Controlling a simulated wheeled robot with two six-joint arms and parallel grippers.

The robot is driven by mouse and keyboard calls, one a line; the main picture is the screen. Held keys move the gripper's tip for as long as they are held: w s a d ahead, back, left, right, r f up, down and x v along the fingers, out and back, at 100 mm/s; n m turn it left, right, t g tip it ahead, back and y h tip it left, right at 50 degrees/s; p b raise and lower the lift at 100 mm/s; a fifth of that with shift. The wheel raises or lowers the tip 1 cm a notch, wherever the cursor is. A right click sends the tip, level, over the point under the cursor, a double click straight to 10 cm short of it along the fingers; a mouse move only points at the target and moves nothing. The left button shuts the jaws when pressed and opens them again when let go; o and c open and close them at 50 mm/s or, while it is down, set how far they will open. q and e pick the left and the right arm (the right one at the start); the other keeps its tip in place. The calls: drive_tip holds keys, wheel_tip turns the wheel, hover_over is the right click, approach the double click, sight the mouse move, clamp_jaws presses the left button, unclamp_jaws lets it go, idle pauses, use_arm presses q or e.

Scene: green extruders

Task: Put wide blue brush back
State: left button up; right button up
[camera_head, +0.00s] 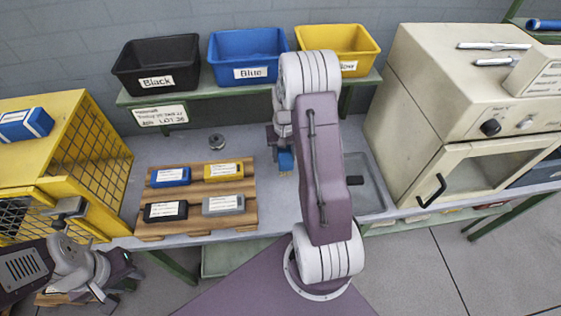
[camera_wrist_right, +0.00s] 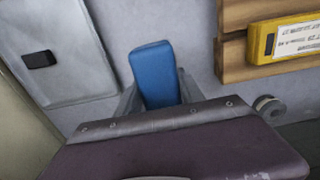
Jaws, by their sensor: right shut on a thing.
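My right gripper (camera_head: 284,150) is shut on a blue block-like thing, probably the wide blue brush (camera_head: 286,161), above the grey worktop in front of the bins. In the right wrist view the blue thing (camera_wrist_right: 154,72) stands out between the fingers with a plain blue face; bristles cannot be made out. My right arm hides part of the worktop. My left gripper (camera_head: 119,270) is low at the left, off the worktop's front edge, with nothing visible in it; its finger gap is unclear.
Black (camera_head: 154,66), blue (camera_head: 247,56) and yellow (camera_head: 337,50) bins stand on the rear shelf. A wooden pallet (camera_head: 247,216) bears several labelled blocks. A yellow cage (camera_head: 88,150) stands left, a beige oven (camera_head: 420,95) right. A grey tray (camera_head: 375,190) lies right of my arm.

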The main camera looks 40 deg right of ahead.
drive_tip(key=shift+w+a+f, duration=0.3)
drive_tip(key=shift+w+f, duration=0.1)
drive_tip(key=shift+w, duration=0.25)
drive_tip(key=shift+f, duration=2.05)
drive_tip(key=shift+f, duration=0.15)
drive_tip(key=o, duration=1.3)
